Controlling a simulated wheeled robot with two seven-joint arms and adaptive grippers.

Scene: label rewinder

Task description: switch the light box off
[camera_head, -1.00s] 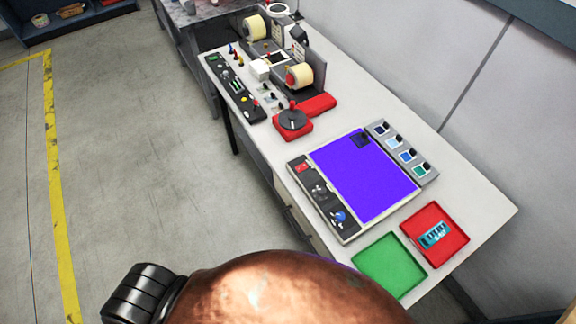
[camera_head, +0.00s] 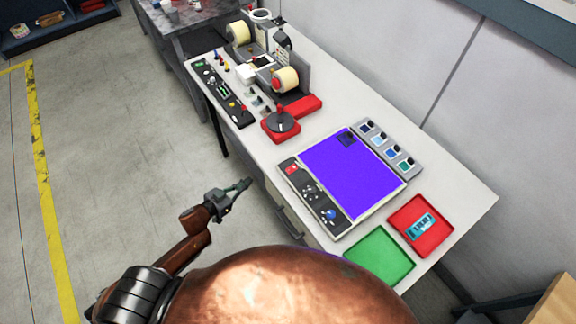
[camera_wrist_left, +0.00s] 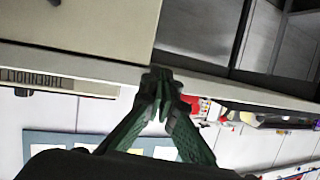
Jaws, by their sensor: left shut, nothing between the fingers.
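The light box (camera_head: 352,178) lies on the white table, its panel glowing violet-blue. A dark control strip (camera_head: 315,193) runs along its left side, with a red part (camera_head: 292,170) at the far end and a blue knob (camera_head: 331,214) at the near end. My left gripper (camera_head: 249,183) is shut and empty, out over the floor to the left of the table, apart from the light box. In the left wrist view the shut fingers (camera_wrist_left: 160,82) point toward the table's edge and drawer front. My right gripper is not in view.
A green tray (camera_head: 380,257) and a red tray (camera_head: 440,238) holding a teal item (camera_head: 421,226) lie at the near end. The rewinder (camera_head: 283,80), a red-based turntable (camera_head: 281,124) and a black control panel (camera_head: 222,92) occupy the far part. Open floor lies left.

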